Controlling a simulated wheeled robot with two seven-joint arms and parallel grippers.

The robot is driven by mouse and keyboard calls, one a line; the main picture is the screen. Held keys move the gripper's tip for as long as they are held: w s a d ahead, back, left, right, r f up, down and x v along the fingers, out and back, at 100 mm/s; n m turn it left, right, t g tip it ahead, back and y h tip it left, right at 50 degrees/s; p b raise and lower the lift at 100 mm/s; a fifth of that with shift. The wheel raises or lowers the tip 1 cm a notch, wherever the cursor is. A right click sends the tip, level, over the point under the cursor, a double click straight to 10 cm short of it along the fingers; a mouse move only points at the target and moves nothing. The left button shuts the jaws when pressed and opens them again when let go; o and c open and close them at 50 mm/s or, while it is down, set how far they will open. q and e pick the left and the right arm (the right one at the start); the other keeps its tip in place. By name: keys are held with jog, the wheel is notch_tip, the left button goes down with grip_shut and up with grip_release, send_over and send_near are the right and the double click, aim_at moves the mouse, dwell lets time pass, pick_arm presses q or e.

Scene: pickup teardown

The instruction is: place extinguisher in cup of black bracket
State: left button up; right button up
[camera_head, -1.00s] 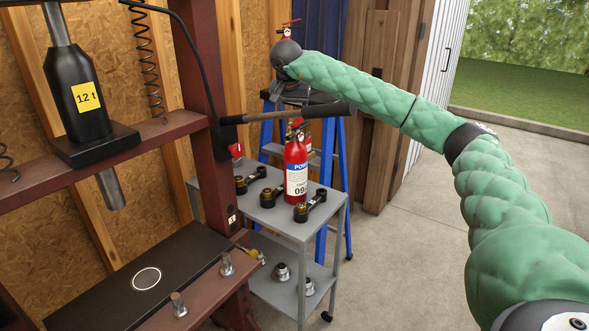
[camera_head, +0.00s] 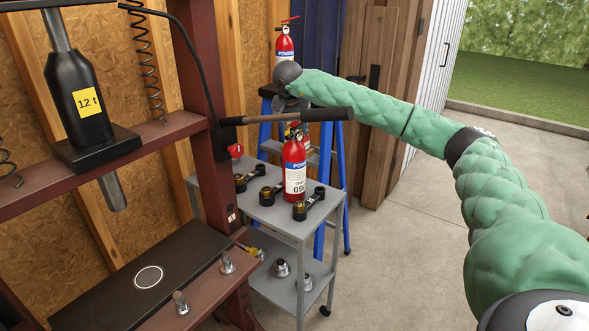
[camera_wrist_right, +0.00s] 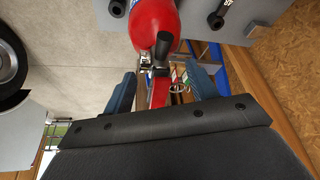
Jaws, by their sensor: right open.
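A red extinguisher (camera_head: 294,172) with a blue and white label stands upright on the grey cart. My right gripper (camera_head: 291,108) is above its top, partly hidden by the press handle. In the right wrist view the gripper (camera_wrist_right: 163,88) is open, its two fingers apart, with the extinguisher's valve and black handle between or just beyond them. The extinguisher's red body (camera_wrist_right: 140,22) shows at the top edge there. I cannot tell whether the fingers touch it. A second red extinguisher (camera_head: 284,45) stands behind my wrist. I cannot clearly make out the black bracket or its cup. My left gripper is not in view.
A blue stepladder (camera_head: 340,185) stands behind the cart. The floor at right is clear.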

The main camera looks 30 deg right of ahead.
grip_shut()
dwell(1.2)
jog(key=shift+r, duration=0.2)
jog(key=shift+w+f, duration=0.1)
